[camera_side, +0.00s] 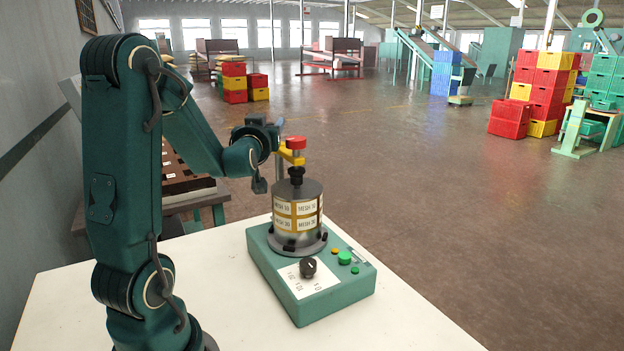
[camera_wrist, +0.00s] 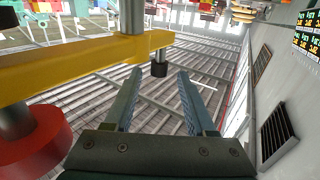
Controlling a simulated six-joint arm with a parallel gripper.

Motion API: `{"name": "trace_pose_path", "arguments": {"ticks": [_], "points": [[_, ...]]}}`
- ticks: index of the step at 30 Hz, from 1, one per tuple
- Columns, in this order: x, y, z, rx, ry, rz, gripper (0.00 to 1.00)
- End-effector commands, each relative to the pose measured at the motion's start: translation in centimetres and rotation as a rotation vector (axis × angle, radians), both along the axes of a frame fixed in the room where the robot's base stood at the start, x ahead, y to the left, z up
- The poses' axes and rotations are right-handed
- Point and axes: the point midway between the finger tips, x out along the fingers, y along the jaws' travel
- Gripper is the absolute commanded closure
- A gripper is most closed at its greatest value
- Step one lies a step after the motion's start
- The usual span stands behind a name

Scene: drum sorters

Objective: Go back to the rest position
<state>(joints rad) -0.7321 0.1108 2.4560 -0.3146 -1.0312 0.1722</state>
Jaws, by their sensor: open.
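My gripper (camera_wrist: 159,84) is open and empty in the wrist view, its two blue-grey fingers apart. In the side view my gripper (camera_side: 268,128) is raised at the wrist, close to the red knob (camera_side: 296,142) on the yellow clamp arm (camera_side: 291,157); whether they touch cannot be told there. In the wrist view the yellow arm (camera_wrist: 70,65) and red knob (camera_wrist: 35,150) lie left of the fingers, with nothing between the fingers. Below stands the drum sorter, a grey stack with mesh labels (camera_side: 297,209) on a green base (camera_side: 335,302).
The base carries a black dial (camera_side: 308,267) and a green button (camera_side: 344,257). It stands on a white table (camera_side: 120,300) with bare room around it. A wooden bench (camera_side: 190,192) stands behind my arm. Stacked crates (camera_side: 550,85) are far off on the floor.

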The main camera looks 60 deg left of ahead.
Motion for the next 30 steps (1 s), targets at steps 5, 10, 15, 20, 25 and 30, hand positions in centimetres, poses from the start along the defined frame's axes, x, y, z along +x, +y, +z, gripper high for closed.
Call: {"name": "trace_pose_path", "arguments": {"ticks": [5, 10, 15, 20, 25, 30], "points": [[-0.1, 2.0, 5.2, 0.135, -0.039, 0.061, 0.44], [-1.3, 4.0, 12.9, 0.318, -0.084, 0.168, 0.44], [-2.8, 4.3, 19.2, 0.445, -0.120, 0.249, 0.44], [-2.4, 2.2, 23.7, 0.488, -0.139, 0.205, 0.44], [0.7, -1.3, 23.1, 0.411, -0.107, 0.022, 0.44], [3.9, -6.2, 20.1, 0.281, -0.040, -0.205, 0.44]]}}
